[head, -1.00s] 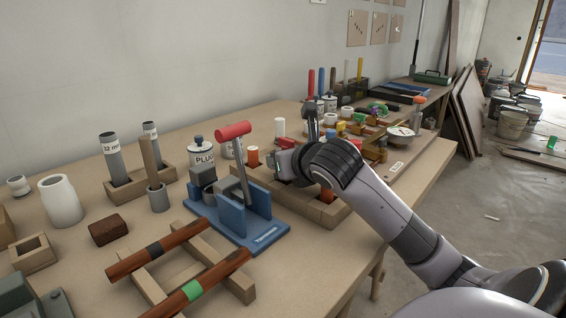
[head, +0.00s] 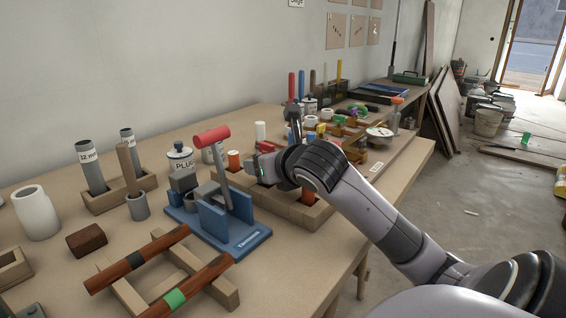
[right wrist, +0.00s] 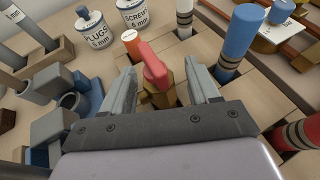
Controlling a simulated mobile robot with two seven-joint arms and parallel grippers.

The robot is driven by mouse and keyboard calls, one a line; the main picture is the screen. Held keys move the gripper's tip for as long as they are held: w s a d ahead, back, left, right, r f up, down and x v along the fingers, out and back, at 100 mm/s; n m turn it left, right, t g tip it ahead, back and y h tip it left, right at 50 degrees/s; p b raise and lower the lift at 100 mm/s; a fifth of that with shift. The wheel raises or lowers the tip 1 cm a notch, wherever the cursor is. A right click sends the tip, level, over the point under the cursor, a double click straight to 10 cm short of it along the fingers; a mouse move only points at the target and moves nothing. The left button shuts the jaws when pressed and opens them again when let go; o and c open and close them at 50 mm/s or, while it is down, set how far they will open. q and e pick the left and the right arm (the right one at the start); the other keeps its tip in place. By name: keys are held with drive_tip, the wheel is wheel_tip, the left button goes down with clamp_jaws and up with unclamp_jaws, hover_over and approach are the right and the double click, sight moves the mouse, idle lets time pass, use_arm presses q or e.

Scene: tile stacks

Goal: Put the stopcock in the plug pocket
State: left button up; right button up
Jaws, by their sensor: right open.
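The stopcock (right wrist: 157,72), with a red handle and a brass body, stands in a pocketed wooden tray (right wrist: 113,97) in the right wrist view. My right gripper (right wrist: 171,80) is open, one finger on each side of the stopcock; I cannot tell whether they touch it. My left gripper is not in view.
An orange cylinder (right wrist: 132,42) stands close beyond the stopcock. A blue cylinder (right wrist: 238,40) rises to the right. A blue stand with a red-handled lever (head: 212,137) is left of the tray, and a PLUGS jar (head: 180,158) stands behind it.

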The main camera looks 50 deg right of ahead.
drive_tip(key=v, duration=0.5)
drive_tip(key=shift+s+a+r+b, duration=0.15)
drive_tip(key=shift+s+a+b, duration=0.1)
drive_tip(key=shift+s+b, duration=0.55)
drive_tip(key=b+v, duration=0.2)
drive_tip(key=b, duration=0.3)
drive_tip(key=s+b, duration=0.1)
drive_tip(key=shift+s+a+r+b, duration=0.15)
drive_tip(key=shift+a+r+b, duration=0.05)
drive_tip(key=shift+r+b, duration=0.15)
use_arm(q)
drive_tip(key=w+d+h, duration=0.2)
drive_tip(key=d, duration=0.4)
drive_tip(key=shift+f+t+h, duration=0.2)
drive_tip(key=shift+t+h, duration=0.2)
use_arm(e)
drive_tip(key=shift+s+r, duration=0.15)
drive_tip(key=shift+s, duration=0.05)
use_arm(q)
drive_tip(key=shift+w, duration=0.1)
